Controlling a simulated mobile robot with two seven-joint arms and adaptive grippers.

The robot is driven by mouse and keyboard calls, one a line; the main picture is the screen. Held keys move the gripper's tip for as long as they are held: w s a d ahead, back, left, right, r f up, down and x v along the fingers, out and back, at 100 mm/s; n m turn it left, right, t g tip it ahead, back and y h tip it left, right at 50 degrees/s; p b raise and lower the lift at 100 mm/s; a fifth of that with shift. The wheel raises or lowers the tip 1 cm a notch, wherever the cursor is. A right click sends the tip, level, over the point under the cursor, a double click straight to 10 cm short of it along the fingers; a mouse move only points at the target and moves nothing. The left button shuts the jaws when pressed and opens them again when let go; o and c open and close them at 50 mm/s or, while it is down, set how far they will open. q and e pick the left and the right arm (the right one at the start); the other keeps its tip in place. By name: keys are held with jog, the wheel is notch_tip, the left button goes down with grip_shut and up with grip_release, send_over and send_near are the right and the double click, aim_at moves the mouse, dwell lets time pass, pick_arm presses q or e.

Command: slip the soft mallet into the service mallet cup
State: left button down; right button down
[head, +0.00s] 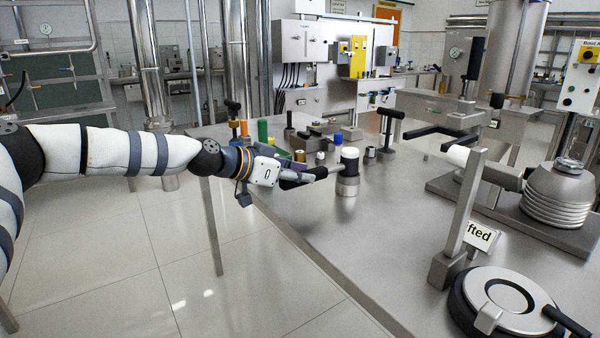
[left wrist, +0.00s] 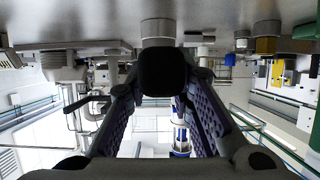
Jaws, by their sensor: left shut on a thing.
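The soft mallet (head: 349,155) has a white upper face and a black lower part, with its handle lying roughly level towards the left. My left gripper (head: 300,178) is shut on that handle. In the left wrist view a dark block, seemingly the handle end (left wrist: 162,72), lies between the fingers and hides the mallet's head. The service mallet cup appears to be the short steel cylinder (head: 347,188) directly under the head; a steel cylinder also shows in the left wrist view (left wrist: 158,29). I cannot tell whether the head is inside it or just above. My right gripper is out of view.
Behind stand a black T-topped tool (head: 390,128), a small blue-topped piece (head: 338,139) and a green cylinder (head: 263,131). A steel post (head: 465,203), a round lidded unit (head: 503,300) and a disc stack (head: 558,198) stand right. The bench middle (head: 400,230) is clear.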

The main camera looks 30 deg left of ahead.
pick_arm(q)
jog(key=shift+f, duration=0.2)
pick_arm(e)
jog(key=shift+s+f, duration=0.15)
pick_arm(q)
jog(key=c, duration=1.5)
grip_release()
jog(key=shift+r, duration=0.1)
jog(key=shift+o, duration=0.9)
jog(key=shift+s+a, duration=0.1)
jog(key=shift+s, duration=0.1)
jog(key=s+a+p, duration=0.1)
jog(key=s, duration=0.1)
jog(key=s+a+p, duration=0.1)
jog(key=s, duration=0.2)
jog(key=s+a+p, duration=0.1)
jog(key=s, duration=0.2)
jog(key=shift+s+a+r, duration=0.1)
jog(key=shift+a+r, duration=0.15)
jog(key=shift+s+f, duration=0.3)
jog(key=shift+f, duration=0.1)
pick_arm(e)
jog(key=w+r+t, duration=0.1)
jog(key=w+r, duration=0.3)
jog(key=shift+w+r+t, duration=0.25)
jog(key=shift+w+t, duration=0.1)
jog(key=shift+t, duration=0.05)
